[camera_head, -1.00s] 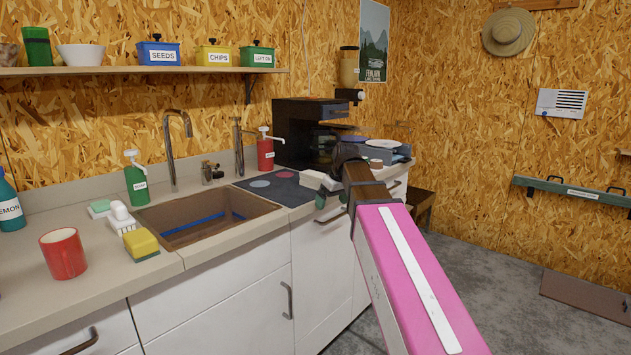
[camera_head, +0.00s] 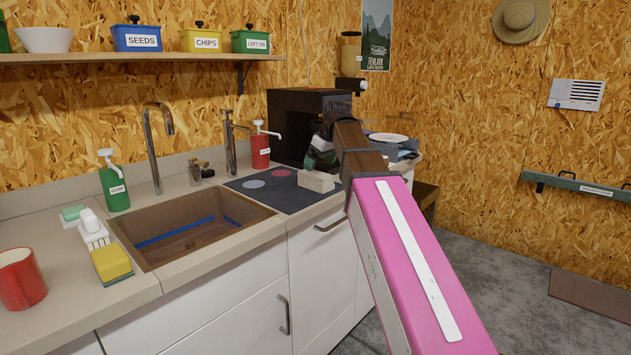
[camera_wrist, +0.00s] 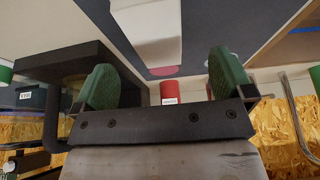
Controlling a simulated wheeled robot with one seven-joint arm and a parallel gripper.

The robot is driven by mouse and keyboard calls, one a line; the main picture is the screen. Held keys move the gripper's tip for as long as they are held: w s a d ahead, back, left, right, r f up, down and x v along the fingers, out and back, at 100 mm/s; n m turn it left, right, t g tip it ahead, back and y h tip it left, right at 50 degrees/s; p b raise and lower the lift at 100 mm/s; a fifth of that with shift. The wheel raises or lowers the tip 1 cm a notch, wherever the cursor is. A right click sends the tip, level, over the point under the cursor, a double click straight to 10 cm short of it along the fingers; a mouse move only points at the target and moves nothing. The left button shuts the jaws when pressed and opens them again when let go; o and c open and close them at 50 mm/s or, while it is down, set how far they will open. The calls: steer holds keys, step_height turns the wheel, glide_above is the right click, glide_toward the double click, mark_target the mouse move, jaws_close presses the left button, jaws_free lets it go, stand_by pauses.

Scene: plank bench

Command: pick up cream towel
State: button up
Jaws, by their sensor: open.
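The cream towel (camera_head: 317,181) looks like a small folded block. It lies at the front right edge of the dark mat (camera_head: 262,200) on the counter. It also shows pale at the top of the wrist view (camera_wrist: 148,30), beyond my fingers. My gripper (camera_head: 322,154) is open, with green finger pads, just above and behind the towel in the head view. In the wrist view my gripper (camera_wrist: 165,78) has nothing between its pads, and the towel lies in line with the gap. My arm hides part of the counter to the right.
A black open-fronted machine (camera_head: 300,112) stands close behind my gripper. A red pump bottle (camera_head: 260,148) and the sink (camera_head: 190,230) are to the left. White plates (camera_head: 388,138) lie at the right. The mat's middle is clear.

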mark_target(316, 173)
steer(key=shift+x, duration=3.7)
steer(key=shift+w+f, duration=0.2)
steer(key=c, duration=1)
